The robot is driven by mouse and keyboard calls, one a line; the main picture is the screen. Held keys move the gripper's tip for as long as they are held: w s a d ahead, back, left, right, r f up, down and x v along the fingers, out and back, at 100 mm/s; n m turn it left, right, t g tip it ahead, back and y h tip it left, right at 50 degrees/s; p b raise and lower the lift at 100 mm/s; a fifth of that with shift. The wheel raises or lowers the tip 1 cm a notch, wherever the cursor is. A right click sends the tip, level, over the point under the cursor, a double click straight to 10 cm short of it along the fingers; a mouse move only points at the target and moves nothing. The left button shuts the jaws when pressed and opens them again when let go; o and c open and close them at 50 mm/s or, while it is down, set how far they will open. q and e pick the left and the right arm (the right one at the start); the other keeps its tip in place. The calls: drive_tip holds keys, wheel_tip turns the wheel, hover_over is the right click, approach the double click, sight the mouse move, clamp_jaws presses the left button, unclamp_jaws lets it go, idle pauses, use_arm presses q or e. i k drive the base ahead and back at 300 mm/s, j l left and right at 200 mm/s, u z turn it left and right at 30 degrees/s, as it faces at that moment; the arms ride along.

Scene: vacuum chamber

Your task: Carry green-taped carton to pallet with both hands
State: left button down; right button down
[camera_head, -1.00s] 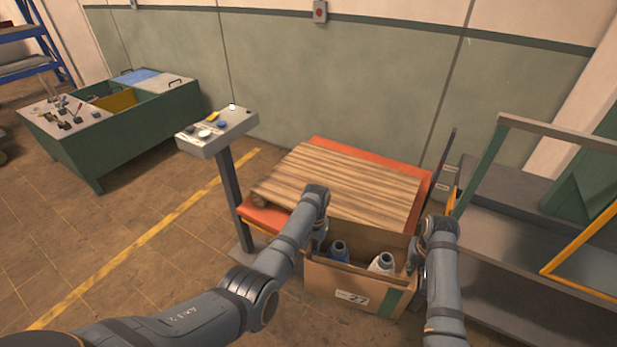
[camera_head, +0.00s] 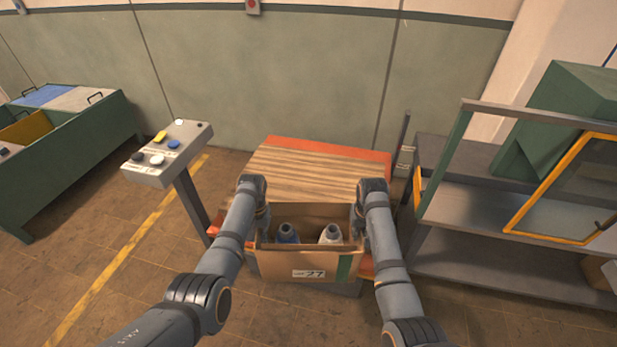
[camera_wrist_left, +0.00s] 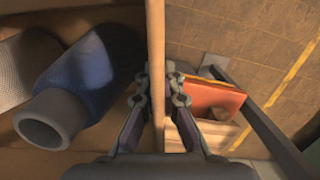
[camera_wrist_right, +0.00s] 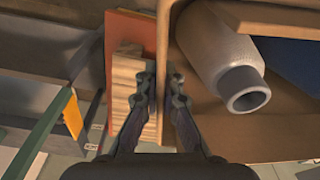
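The green-taped carton (camera_head: 298,266) is open-topped brown cardboard with a green strip at its front right and a label reading 27. My left gripper (camera_wrist_left: 158,95) is shut on the carton's left wall, one finger on each side. My right gripper (camera_wrist_right: 162,95) is shut on the right wall in the same way. In the head view my forearms partly hide both grippers. The slatted wooden pallet (camera_head: 310,172) lies on an orange base behind the carton, which covers its near part.
A grey control pedestal (camera_head: 178,150) with buttons stands left of the pallet. A grey shelf unit (camera_head: 470,205) with a yellow-framed panel stands close on the right. A green bin bench (camera_head: 70,150) is at far left. Floor between bench and pedestal is clear.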

sight(310, 184)
drive_tip(key=i, duration=1.35)
